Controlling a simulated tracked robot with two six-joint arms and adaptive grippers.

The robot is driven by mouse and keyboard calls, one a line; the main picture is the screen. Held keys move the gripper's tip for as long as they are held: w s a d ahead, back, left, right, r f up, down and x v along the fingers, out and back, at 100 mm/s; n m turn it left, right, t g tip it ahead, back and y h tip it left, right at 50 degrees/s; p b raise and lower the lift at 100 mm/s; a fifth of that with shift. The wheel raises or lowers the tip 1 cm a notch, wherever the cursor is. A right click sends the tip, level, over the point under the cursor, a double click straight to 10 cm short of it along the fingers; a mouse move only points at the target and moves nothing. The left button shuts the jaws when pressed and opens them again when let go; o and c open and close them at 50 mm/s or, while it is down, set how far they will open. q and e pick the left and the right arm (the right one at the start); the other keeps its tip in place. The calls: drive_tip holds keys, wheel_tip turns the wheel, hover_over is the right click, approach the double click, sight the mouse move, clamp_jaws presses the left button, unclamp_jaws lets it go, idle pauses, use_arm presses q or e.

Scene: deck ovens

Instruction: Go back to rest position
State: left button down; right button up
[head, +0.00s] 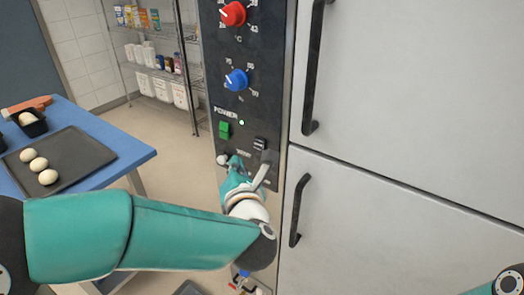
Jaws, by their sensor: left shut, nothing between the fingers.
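My left arm, teal and white, comes in from the left, and its left gripper (242,168) is in front of the lower part of the black control panel (240,48). The gripper is shut and empty. It is close to the lower switches, but whether it touches the panel cannot be told. The panel has a red knob (232,14), a blue knob (237,80), a green power switch (224,130) with a lit green lamp beside it, and a dark switch (260,144). Only a small piece of my right arm shows at the lower right corner; its gripper is out of view.
Large pale oven doors (420,80) with black handles (313,70) fill the right side. At left, a blue table (125,150) holds a dark tray (85,160) with several pale dough balls. A wire shelf (170,35) with jars and bins stands behind.

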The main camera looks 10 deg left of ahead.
use_arm(q)
drive_tip(key=shift+a, duration=0.1)
drive_tip(key=a+f+g+y, duration=0.1)
drive_tip(key=a+f+g, duration=0.2)
drive_tip(key=a+f, duration=0.6)
wheel_tip(320, 180, down, 20)
drive_tip(key=s+d+f+m+g+h+p, duration=0.1)
drive_tip(key=s+m+g+h, duration=0.2)
drive_tip(key=m, duration=0.5)
drive_tip(key=s+d+f+m+g+h, duration=0.4)
drive_tip(key=s+d+f+m+h, duration=0.3)
drive_tip(key=s+f+m, duration=0.45)
drive_tip(key=s+d+f+m+g+h, duration=0.1)
drive_tip(key=s+d+m+g+h, duration=0.1)
drive_tip(key=s+d+m+g, duration=0.2)
drive_tip(key=s+d+m, duration=0.3)
drive_tip(key=s+m, duration=0.2)
drive_tip(key=m, duration=0.3)
drive_tip(key=shift+f+p, duration=0.3)
